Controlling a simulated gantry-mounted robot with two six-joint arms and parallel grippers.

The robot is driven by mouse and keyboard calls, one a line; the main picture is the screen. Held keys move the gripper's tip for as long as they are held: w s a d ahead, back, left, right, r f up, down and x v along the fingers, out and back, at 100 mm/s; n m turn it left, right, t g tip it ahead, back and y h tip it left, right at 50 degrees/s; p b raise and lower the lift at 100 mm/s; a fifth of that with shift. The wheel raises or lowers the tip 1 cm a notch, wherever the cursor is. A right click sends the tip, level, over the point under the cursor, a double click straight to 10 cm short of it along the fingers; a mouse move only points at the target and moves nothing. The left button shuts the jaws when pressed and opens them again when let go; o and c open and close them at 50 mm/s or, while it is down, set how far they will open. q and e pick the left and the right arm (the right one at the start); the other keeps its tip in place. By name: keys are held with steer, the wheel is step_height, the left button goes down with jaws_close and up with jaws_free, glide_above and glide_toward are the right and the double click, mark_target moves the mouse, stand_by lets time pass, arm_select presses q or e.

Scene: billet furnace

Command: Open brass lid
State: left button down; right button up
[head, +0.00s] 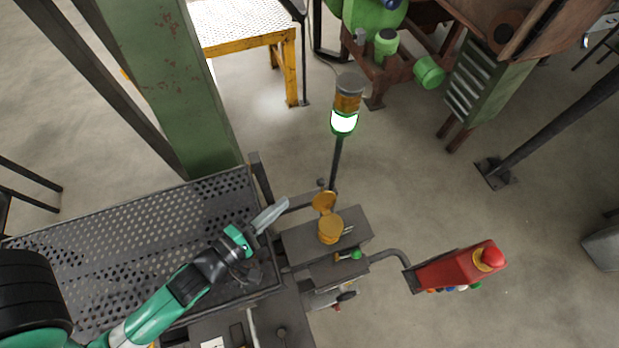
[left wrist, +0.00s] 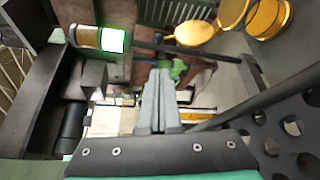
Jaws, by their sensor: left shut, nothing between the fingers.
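A brass round pot (head: 330,230) stands on a dark grey box top, right of my left gripper. A brass disc (head: 323,201), which looks like the lid, shows raised at its far side; whether it is hinged to the pot I cannot tell. In the left wrist view the brass pot (left wrist: 270,18) is at the upper right, with brass disc shapes (left wrist: 234,12) beside it. My left gripper (head: 284,202) is shut and empty, left of the brass parts and apart from them. Its closed fingers (left wrist: 158,78) point away in the wrist view. My right gripper is not in view.
A signal lamp (head: 347,100) with a lit green-white band stands on a pole behind the pot. A red control box (head: 460,270) with a red button is at the right. A perforated metal tray (head: 130,230) lies under my left arm. A green column (head: 170,80) rises behind it.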

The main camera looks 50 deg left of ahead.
mark_target(323, 195)
arm_select(q)
steer(key=p+x, duration=0.3)
steer(key=x, duration=0.7)
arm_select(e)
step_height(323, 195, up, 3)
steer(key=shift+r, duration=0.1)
